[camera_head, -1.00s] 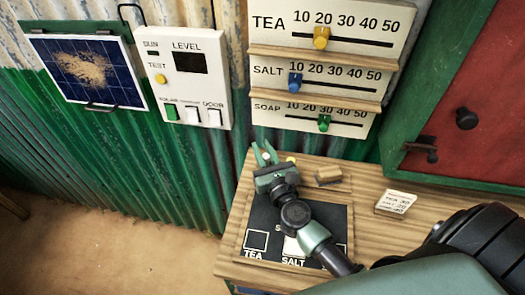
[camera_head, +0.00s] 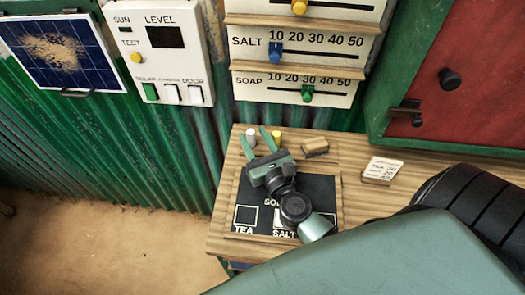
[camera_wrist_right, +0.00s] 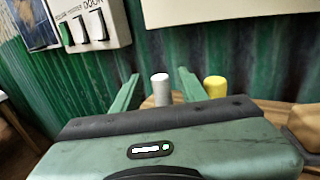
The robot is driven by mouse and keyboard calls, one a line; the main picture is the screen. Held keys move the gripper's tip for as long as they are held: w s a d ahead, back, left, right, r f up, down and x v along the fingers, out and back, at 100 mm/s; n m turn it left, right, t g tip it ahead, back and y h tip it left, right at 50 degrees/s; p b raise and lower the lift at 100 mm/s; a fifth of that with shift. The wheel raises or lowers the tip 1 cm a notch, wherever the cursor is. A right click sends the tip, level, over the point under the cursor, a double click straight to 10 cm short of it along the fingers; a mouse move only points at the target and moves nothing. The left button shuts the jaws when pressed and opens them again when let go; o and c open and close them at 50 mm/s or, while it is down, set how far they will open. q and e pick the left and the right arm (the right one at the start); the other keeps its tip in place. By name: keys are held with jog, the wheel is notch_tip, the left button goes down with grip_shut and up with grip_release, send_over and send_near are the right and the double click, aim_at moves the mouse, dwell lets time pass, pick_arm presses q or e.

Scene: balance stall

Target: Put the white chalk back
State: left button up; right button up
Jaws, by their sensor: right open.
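The white chalk (camera_head: 251,135) is a short upright cylinder near the back left edge of the wooden counter (camera_head: 222,222). It also shows in the right wrist view (camera_wrist_right: 161,88), upright between the two fingers, its lower part hidden by the gripper body. My right gripper (camera_head: 256,142) is open, with its green fingers pointing toward the back of the counter. The head view does not show clearly whether the fingers touch the chalk. A yellow chalk (camera_head: 277,136) stands just right of the right finger; it also shows in the right wrist view (camera_wrist_right: 215,86). My left gripper is not in view.
A dark board (camera_head: 322,190) marked TEA and SALT lies under my right arm. A tan block (camera_head: 315,147) and a small card stack (camera_head: 383,170) sit on the counter. Slider panels (camera_head: 330,92) and a green corrugated wall stand behind. A red door (camera_head: 470,90) is at right.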

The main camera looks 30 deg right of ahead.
jog(key=s, duration=0.1)
jog(key=s+b, duration=0.1)
jog(key=s, duration=0.3)
jog(key=shift+s+a+f+b, duration=0.1)
jog(key=shift+a+f+b, duration=0.05)
jog(key=shift+a+b, duration=0.2)
jog(key=shift+s+a+r, duration=0.1)
jog(key=shift+s+r, duration=0.1)
jog(key=shift+s, duration=0.55)
